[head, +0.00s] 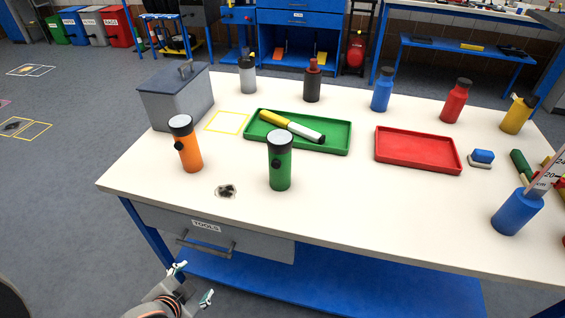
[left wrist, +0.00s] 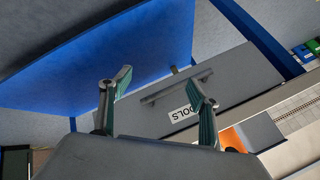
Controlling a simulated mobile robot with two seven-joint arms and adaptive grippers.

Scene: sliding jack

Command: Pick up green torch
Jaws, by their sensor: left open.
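The green torch (head: 280,161) stands upright on the white table (head: 350,212), near its front edge, with a dark cap on top. An orange torch (head: 186,146) stands upright to its left. My left gripper (head: 192,284) is open and empty, low in front of the table and below the tabletop. In the left wrist view its two fingers (left wrist: 160,98) are spread before the grey drawer (left wrist: 178,95) labelled TOOLS. The green torch does not show in the left wrist view. My right gripper is in neither view.
Behind the green torch lies a green tray (head: 340,140) with a yellow and white marker-like object (head: 291,126). A red tray (head: 420,150) is to the right. A grey box (head: 175,98) stands at the left. The front middle of the tabletop is clear. The drawer handle (head: 205,246) juts out.

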